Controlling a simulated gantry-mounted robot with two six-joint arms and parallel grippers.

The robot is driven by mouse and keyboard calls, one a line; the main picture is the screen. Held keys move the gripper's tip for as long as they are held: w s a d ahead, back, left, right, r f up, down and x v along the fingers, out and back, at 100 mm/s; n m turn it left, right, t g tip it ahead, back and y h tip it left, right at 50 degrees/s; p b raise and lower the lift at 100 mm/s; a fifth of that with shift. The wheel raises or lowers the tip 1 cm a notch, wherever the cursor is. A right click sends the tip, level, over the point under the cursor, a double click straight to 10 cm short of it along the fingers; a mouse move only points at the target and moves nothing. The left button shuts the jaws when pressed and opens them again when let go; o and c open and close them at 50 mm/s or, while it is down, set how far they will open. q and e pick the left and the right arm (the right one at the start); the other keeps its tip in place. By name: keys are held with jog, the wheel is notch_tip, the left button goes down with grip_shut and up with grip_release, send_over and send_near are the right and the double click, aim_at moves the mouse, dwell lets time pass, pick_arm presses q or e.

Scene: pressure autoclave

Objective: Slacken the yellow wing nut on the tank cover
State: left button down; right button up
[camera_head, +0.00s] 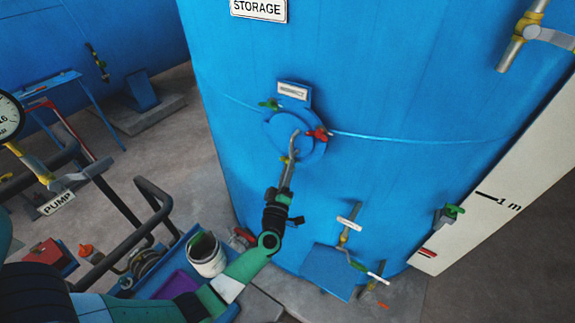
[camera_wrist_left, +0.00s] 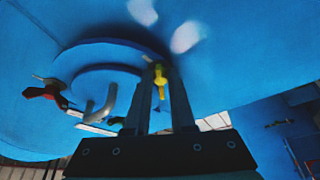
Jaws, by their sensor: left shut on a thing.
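The yellow wing nut (camera_wrist_left: 160,80) shows in the left wrist view between my left gripper's two fingers, at the rim of the round blue tank cover (camera_wrist_left: 105,88). My left gripper (camera_wrist_left: 162,75) is shut on it. In the head view the yellow nut (camera_head: 288,159) is small and partly hidden by the gripper (camera_head: 288,165) at the lower edge of the cover (camera_head: 280,128). A red wing nut (camera_head: 318,133) is at the cover's right and a green one (camera_head: 270,104) at its upper left. A bent grey handle (camera_head: 294,142) is on the cover. My right gripper is not in view.
The big blue tank (camera_head: 400,90) fills the middle. Below the cover are a valve pipe (camera_head: 350,226) and a blue box (camera_head: 328,270). A tray with a white bucket (camera_head: 207,256) stands at the lower left, near dark rails (camera_head: 155,210).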

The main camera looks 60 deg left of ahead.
pick_arm(q)
jog(key=shift+n, duration=0.6)
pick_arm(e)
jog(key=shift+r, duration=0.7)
pick_arm(q)
jog(key=c, duration=1)
grip_release()
jog(key=shift+c, duration=0.2)
jog(key=v, duration=1.1)
jog(key=shift+s+d+p, duration=0.15)
jog(key=shift+d+p, duration=0.15)
jog(key=shift+p, duration=0.1)
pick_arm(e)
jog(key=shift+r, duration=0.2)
pick_arm(q)
jog(key=shift+r, duration=0.1)
